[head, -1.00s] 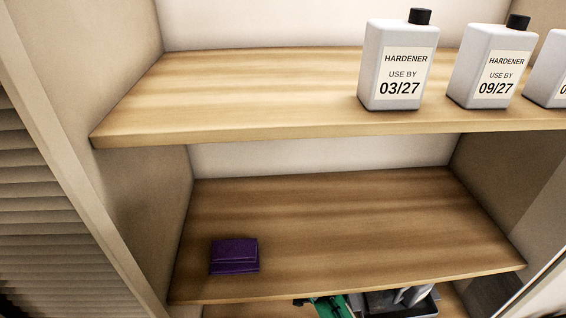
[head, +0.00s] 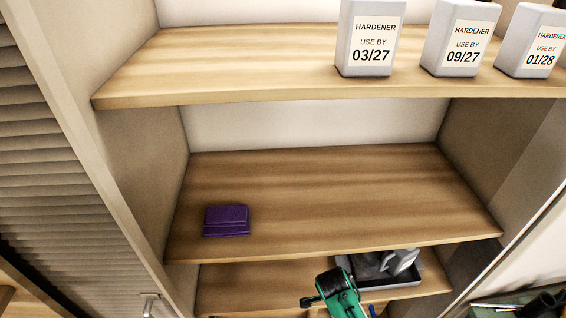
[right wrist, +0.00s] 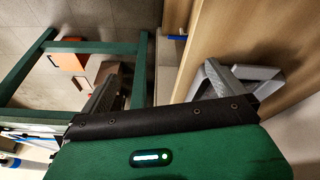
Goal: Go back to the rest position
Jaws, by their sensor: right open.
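My right gripper (right wrist: 165,85) shows in the right wrist view with its two grey fingers spread wide and nothing between them. Its green body fills the bottom of that view. In the head view, a green and black part of my arm shows at the lower middle, in front of the lowest shelf. I cannot make out its fingers there. My left gripper is not in view.
White hardener bottles stand on the upper shelf (head: 200,70): 03/27 (head: 369,35), 09/27 (head: 460,38) and 01/28 (head: 530,42). A purple folded item (head: 226,221) lies on the middle shelf (head: 330,190). A grey tray (head: 395,284) sits on the lowest shelf. A green frame (right wrist: 140,70) stands left of the gripper.

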